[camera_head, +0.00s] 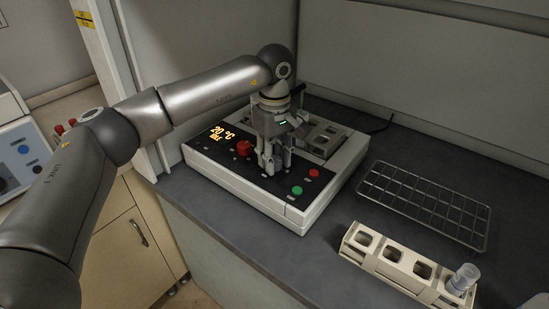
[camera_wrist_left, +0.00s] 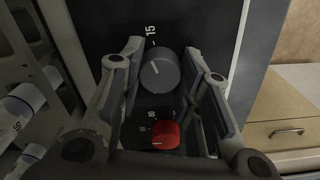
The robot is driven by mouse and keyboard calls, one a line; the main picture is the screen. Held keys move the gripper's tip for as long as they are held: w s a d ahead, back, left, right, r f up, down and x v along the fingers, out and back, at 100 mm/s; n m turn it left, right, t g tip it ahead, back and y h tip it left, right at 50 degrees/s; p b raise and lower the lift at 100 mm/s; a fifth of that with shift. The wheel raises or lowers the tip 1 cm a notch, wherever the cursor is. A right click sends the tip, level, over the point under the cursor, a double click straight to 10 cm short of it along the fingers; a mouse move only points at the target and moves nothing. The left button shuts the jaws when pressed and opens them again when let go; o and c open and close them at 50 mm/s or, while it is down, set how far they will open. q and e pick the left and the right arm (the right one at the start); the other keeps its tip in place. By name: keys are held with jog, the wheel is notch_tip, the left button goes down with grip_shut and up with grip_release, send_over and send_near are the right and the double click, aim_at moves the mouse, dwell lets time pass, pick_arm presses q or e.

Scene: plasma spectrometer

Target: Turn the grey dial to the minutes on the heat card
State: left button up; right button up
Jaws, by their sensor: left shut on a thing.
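The grey dial (camera_wrist_left: 160,70) is on the dark front panel of the heater block (camera_head: 330,190). In the left wrist view it sits between my fingers, with a white pointer line and the number 15 printed above it. My left gripper (camera_head: 271,168) points down at the panel and is shut on the grey dial, which its fingers hide in the head view. The orange display (camera_head: 220,133) reads 20 °C; its lower line is hard to read. I cannot make out a heat card. My right gripper is not in view.
A red dial (camera_head: 243,148) is beside the grey one. A green button (camera_head: 297,190) and a red button (camera_head: 314,173) lie to the right. A wire rack (camera_head: 424,203) and a beige vial holder (camera_head: 392,262) with a capped vial (camera_head: 463,278) stand on the bench at right.

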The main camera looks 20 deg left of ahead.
pick_arm(q)
jog(key=shift+r+m, duration=0.15)
jog(key=shift+m, duration=0.65)
jog(key=o, duration=1.1)
jog(key=shift+c, duration=0.2)
notch_tip(320, 180, up, 12)
